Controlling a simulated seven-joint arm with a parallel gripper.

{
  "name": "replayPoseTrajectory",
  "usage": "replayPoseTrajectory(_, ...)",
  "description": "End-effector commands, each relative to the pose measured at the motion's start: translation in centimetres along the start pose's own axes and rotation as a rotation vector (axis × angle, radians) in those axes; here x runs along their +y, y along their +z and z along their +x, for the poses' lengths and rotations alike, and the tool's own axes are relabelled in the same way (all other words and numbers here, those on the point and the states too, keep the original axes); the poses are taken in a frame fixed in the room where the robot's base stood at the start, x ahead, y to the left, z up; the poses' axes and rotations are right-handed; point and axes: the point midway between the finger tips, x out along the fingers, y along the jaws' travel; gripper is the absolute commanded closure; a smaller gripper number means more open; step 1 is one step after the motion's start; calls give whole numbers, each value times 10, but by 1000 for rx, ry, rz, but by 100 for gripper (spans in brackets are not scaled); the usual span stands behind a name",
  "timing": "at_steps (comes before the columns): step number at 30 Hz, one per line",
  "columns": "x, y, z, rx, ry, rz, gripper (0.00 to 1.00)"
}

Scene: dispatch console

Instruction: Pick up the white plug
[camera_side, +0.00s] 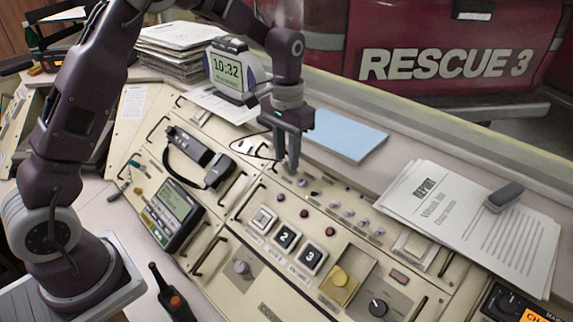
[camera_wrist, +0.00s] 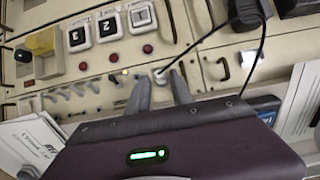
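My gripper (camera_side: 287,162) points down over the far part of the cream console, below the clock's right side. In the wrist view its two grey fingers (camera_wrist: 161,84) stand apart, with a gap between the tips. A small whitish piece, apparently the white plug (camera_wrist: 160,74), shows just beyond that gap, with a thin black cord (camera_wrist: 200,42) running from it towards the black handset. I cannot tell whether the fingers touch it. In the side view the fingers hide or blend with this spot, and the plug is not clear there.
A black handset (camera_side: 191,152) and numbered buttons (camera_side: 287,236) are on the console. Knobs and small lights line the panel near the gripper. The clock (camera_side: 236,70) and a blue folder (camera_side: 345,137) lie behind. Another whitish fitting (camera_wrist: 250,58) sits right of the fingers.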

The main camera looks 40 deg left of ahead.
Motion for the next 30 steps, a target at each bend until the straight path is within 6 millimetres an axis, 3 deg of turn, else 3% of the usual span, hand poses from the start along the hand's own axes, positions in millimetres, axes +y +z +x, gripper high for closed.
replayPoseTrajectory(3,0,1,13,-2,0,-1,73)
replayPoseTrajectory(9,0,0,14,1,0,0,73)
replayPoseTrajectory(14,0,1,14,1,0,0,100)
replayPoseTrajectory(23,0,1,13,1,0,0,100)
replayPoseTrajectory(26,0,0,1,5,0,0,100)
replayPoseTrajectory(30,0,-1,-35,9,0,0,100)
